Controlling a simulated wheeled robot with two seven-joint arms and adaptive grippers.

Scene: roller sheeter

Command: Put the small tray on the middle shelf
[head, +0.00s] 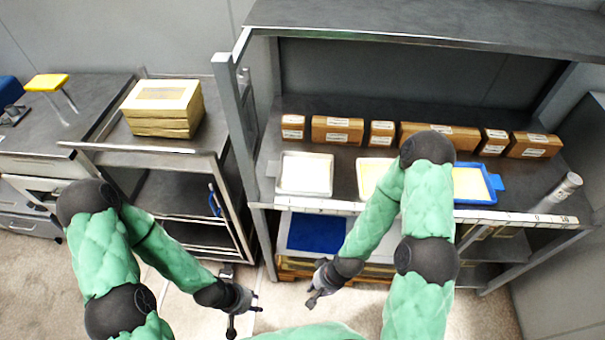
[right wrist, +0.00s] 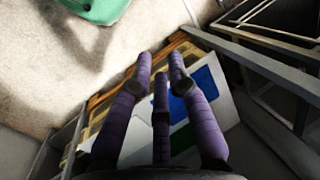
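A small silver-white tray (head: 305,174) lies flat at the left end of the middle shelf (head: 345,207). To its right on that shelf are a tray with a pale yellow sheet (head: 370,180), partly hidden by my right arm, and a blue-rimmed tray (head: 480,184). My left gripper (head: 245,322) is open and empty, low in front of the cart. My right gripper (head: 312,298) is in front of the lower shelves, below the small tray. In the right wrist view its fingers (right wrist: 160,70) are apart with nothing between them.
Several brown boxes (head: 337,130) line the back of the middle shelf. A white board with a blue patch (head: 317,233) lies on a lower level. A metal cart (head: 172,151) with yellow boxes (head: 163,108) stands left. A cylinder (head: 560,192) is at the shelf's right. Floor is clear between.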

